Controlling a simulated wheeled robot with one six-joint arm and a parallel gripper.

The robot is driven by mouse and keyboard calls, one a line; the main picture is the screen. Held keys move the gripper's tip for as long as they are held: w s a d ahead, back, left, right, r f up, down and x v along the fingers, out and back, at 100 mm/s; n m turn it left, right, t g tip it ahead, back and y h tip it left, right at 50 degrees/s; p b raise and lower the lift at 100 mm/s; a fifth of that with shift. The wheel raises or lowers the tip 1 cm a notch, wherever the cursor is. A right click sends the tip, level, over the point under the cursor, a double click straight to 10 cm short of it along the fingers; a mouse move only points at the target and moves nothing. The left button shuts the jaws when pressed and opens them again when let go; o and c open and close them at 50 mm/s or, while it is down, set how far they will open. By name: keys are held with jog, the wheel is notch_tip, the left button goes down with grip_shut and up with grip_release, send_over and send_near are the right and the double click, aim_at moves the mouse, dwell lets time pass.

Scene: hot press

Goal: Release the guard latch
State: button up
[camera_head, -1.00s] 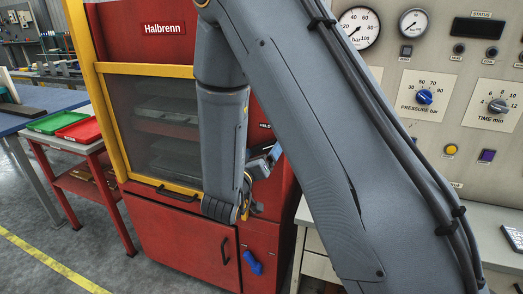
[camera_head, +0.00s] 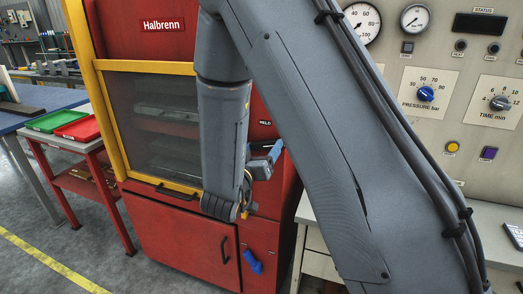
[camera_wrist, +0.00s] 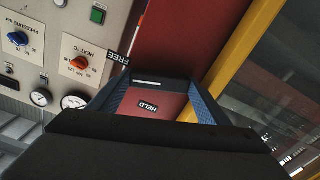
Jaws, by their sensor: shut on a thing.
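The guard (camera_head: 150,66) is a yellow-framed dark window on the red press, and it is down. My gripper (camera_head: 272,154) is at the right side of the press front, partly hidden by my arm in the head view. In the wrist view my gripper (camera_wrist: 158,84) has its blue-padded fingers around a dark bar with a pale strip, which seems to be the guard latch (camera_wrist: 147,82). The latch is mostly hidden. A HELD label (camera_wrist: 148,106) shows between the fingers, and a FREE label (camera_wrist: 122,58) lies beyond the left fingertip.
A control panel with gauges and knobs, such as the pressure knob (camera_head: 426,94), stands to the right. A blue lever (camera_head: 253,262) is on the lower red cabinet. A side table holds a green tray (camera_head: 50,122) and a red tray (camera_head: 79,130).

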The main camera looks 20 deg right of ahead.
jog(key=shift+m+b, duration=0.65)
jog(key=shift+m, duration=0.85)
jog(key=o, duration=1.1)
jog(key=shift+c, duration=0.2)
jog(key=b+v, duration=0.1)
jog(key=v, duration=0.6)
jog(key=shift+s+a+b, duration=0.25)
jog(key=shift+s+b, duration=0.05)
jog(key=shift+b, duration=0.05)
